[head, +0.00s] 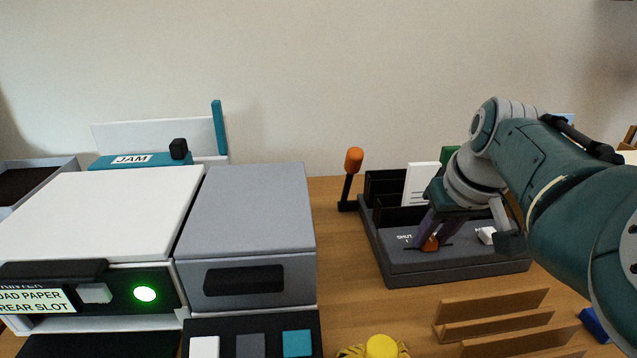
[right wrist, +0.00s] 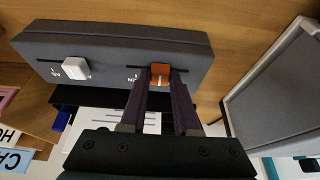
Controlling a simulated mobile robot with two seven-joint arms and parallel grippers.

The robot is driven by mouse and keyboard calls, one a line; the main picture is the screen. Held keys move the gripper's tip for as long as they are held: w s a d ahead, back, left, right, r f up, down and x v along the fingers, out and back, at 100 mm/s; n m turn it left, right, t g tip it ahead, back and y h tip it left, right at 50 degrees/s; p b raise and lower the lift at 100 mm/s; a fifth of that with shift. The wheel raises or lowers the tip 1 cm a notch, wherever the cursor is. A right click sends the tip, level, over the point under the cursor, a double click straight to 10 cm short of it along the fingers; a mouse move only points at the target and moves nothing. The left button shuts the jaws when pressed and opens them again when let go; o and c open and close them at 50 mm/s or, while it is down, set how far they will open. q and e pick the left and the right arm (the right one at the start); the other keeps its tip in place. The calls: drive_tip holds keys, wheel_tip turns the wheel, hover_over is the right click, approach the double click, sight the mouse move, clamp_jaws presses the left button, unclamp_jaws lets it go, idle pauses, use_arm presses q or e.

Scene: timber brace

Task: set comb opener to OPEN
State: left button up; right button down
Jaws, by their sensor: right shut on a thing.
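The dark grey binding machine (head: 400,268) stands on the table right of centre, with a SHUT label on its top. Its orange slider knob (head: 430,244) sits about midway along a dark slot, to the right of the SHUT label. My right gripper (head: 428,236) reaches down from the right and is shut on the orange knob. In the right wrist view the orange knob (right wrist: 160,72) shows between the two fingertips. A white knob (head: 487,235) sits in another slot, to the right. Any label at the slot's other end is hidden. My left gripper is not in view.
A lever with an orange handle (head: 354,160) stands left of the machine. A white and grey printer (head: 245,210) with a green light is at the left. Wooden racks (head: 490,325) and a yellow object (head: 381,347) are in front. Bare table lies between printer and machine.

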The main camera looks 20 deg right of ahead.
sight(448, 243)
drive_tip(key=d, duration=0.2)
drive_tip(key=s+d, duration=0.1)
drive_tip(key=shift+d+p, duration=0.3)
drive_tip(key=shift+d, duration=0.05)
drive_tip(key=shift+f, duration=0.1)
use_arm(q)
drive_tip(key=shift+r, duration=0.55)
use_arm(e)
drive_tip(key=c, duration=1)
unclamp_jaws()
drive_tip(key=o, duration=0.4)
drive_tip(key=shift+d, duration=0.1)
drive_tip(key=shift+c, duration=0.2)
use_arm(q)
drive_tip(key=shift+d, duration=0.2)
